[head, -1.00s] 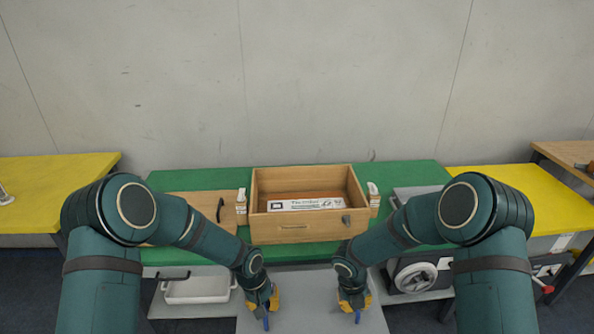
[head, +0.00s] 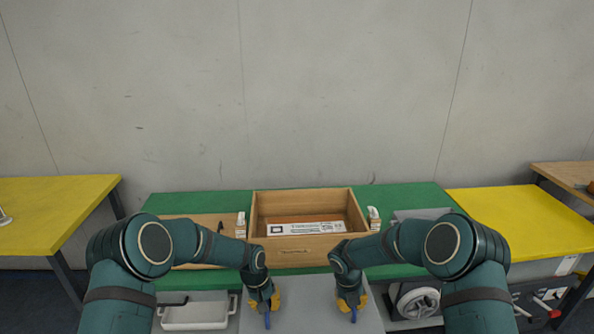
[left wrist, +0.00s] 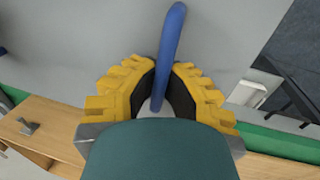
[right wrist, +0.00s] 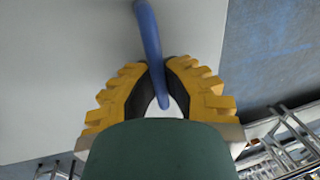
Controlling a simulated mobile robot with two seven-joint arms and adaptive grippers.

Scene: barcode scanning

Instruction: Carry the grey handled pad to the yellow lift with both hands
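The grey pad (head: 308,305) is a flat board at the bottom of the head view, with its near edge cut off. My left gripper (head: 267,313) is shut around its left blue handle (left wrist: 172,50). My right gripper (head: 351,309) is shut around its right blue handle (right wrist: 152,45). The pad's grey surface lies behind both handles in the wrist views. Yellow tops show at the left (head: 50,210) and right (head: 530,218) of the head view; I cannot tell which belongs to the lift.
A green table (head: 415,196) stands ahead by the wall, with an open wooden box (head: 300,257) holding a labelled item (head: 307,228). A white tray (head: 195,314) is low at left. A grey wheel-like object (head: 418,302) is low at right.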

